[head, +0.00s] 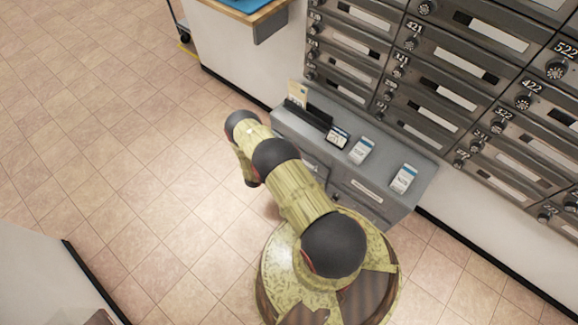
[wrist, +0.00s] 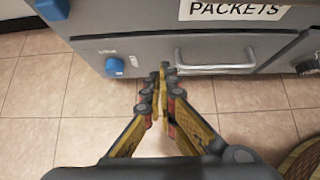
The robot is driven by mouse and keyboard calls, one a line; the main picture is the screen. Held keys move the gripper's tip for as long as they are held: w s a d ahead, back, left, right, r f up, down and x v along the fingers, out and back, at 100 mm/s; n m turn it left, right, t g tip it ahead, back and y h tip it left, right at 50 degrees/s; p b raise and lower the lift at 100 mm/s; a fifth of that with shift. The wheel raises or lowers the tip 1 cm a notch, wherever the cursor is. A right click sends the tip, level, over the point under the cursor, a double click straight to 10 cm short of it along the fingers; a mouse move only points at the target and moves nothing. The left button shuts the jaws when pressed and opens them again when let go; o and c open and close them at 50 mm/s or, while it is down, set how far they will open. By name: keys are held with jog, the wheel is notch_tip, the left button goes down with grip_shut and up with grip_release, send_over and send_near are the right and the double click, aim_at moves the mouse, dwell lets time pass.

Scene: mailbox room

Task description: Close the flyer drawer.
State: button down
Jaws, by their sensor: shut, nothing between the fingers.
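A low grey cabinet (head: 388,203) stands under the mailboxes in the head view, with drawer fronts partly hidden by my arm. In the wrist view a grey drawer front (wrist: 140,51) has a metal bar handle (wrist: 215,68) and a blue knob (wrist: 115,67) at its left. I see no flyer label, and cannot tell whether this is the flyer drawer or how far it stands open. My gripper (wrist: 163,72) is shut and empty, its fingertips in front of the drawer front, just left of the handle; contact is unclear. In the head view the fingers are hidden.
A white label reading PACKETS (wrist: 235,10) sits above the handle. Small cards (head: 403,178) and a dark holder (head: 307,115) stand on the cabinet top. Mailboxes (head: 440,70) fill the wall behind. A wood-topped counter (head: 240,45) stands at upper left. The tiled floor (head: 110,130) at left is clear.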

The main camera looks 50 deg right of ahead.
jog(key=p+v, duration=0.3)
jog(key=v, duration=0.6)
jog(key=shift+a+r+p, duration=0.15)
jog(key=shift+r+p, duration=0.2)
jog(key=shift+s, duration=0.15)
